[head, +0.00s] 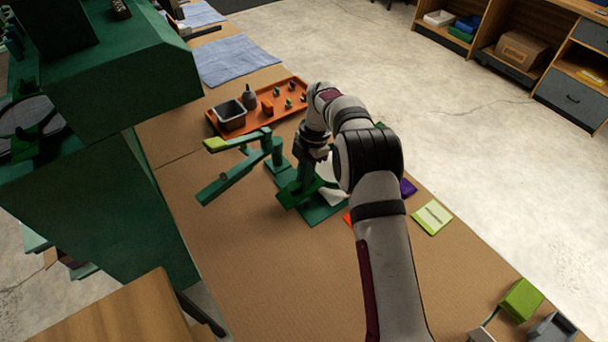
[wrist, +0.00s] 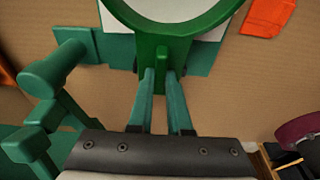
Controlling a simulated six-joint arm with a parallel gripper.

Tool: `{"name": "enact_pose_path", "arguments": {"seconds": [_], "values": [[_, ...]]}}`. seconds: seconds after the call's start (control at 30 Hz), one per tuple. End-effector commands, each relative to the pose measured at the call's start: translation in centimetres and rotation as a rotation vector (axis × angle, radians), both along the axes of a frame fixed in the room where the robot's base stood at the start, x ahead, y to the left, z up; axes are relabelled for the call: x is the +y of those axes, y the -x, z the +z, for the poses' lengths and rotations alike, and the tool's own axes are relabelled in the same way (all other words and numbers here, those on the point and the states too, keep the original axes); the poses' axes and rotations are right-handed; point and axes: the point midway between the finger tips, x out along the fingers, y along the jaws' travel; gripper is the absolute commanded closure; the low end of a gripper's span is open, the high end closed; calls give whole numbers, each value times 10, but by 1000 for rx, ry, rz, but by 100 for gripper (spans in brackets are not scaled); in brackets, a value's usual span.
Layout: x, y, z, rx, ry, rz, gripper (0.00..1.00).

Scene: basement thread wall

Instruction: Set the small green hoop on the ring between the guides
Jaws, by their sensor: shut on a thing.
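The green hoop (wrist: 188,35) is at the top of the wrist view, cut by the frame edge, with white inside its rim. My gripper (wrist: 160,75) is shut on the hoop's green tab, one finger on each side. In the head view, my gripper (head: 306,172) points down over the green stand (head: 322,212), and the arm hides much of the hoop and white sheet (head: 333,195). The ring and guides under the hoop are not clearly visible. I cannot tell whether the hoop touches the ring or is above it.
A green jointed arm fixture (head: 236,181) stands left of my gripper. An orange tray (head: 262,108) with a grey bin and small parts lies behind. A green machine (head: 110,75) is at left. Coloured cards (head: 432,217) lie at right. The front bench is mostly clear.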

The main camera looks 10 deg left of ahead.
Motion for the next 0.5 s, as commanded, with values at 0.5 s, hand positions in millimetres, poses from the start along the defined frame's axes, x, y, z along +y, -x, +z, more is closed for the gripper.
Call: {"name": "enact_pose_path", "arguments": {"seconds": [0.5], "values": [[0, 0, -6, 0, 0, 0, 66]]}}
